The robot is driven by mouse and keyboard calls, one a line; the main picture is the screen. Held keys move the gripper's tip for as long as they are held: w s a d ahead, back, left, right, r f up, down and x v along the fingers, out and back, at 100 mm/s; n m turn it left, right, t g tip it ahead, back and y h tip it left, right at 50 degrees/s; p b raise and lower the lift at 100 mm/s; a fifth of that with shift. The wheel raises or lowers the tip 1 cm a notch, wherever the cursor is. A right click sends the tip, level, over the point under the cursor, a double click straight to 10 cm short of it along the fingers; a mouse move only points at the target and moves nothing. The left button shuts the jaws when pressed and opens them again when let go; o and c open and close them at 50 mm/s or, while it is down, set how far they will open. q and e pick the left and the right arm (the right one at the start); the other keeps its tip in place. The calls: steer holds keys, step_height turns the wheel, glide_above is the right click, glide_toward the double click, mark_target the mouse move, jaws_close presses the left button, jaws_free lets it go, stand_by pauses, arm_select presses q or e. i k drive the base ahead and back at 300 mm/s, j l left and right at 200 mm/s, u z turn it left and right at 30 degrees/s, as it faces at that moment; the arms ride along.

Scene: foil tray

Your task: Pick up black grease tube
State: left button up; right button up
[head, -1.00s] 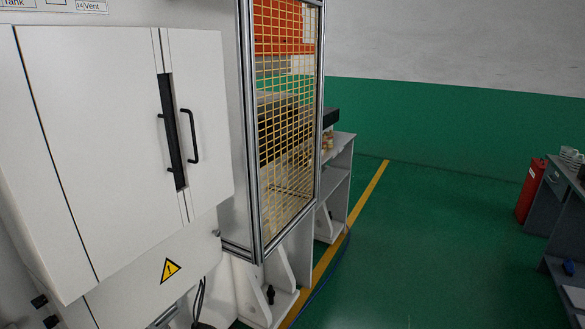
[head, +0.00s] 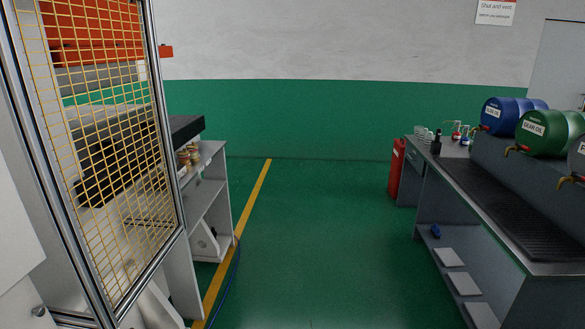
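A small dark upright object (head: 436,145) stands at the far left end of the right-hand bench in the head view. It is too small to tell whether it is the black grease tube. No other thing in view is clearly a grease tube. Neither of my grippers shows in the head view.
The right bench (head: 520,267) carries blue (head: 503,113) and green (head: 545,135) drums. A red cabinet (head: 396,170) stands beyond it. A yellow mesh guard (head: 110,150) and grey shelving (head: 205,205) line the left. The green floor (head: 320,240) between is clear, apart from a hose.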

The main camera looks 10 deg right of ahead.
mark_target(439, 130)
steer(key=i+l+z, duration=0.5)
steer(key=i+z, duration=0.25)
steer(key=i+l+z, duration=0.1)
steer(key=i+z, duration=0.35)
steer(key=i, duration=1.5)
steer(key=i+j+z, duration=0.2)
steer(key=i, duration=0.35)
steer(key=i+j+z, duration=0.2)
steer(key=i, duration=0.35)
steer(key=i+z, duration=0.1)
steer(key=i, duration=0.35)
steer(key=i+j+z, duration=0.15)
steer(key=i, duration=0.25)
steer(key=i+j+z, duration=0.1)
steer(key=i, duration=0.35)
steer(key=i+j+z, duration=0.15)
steer(key=i, duration=0.25)
steer(key=j, duration=0.1)
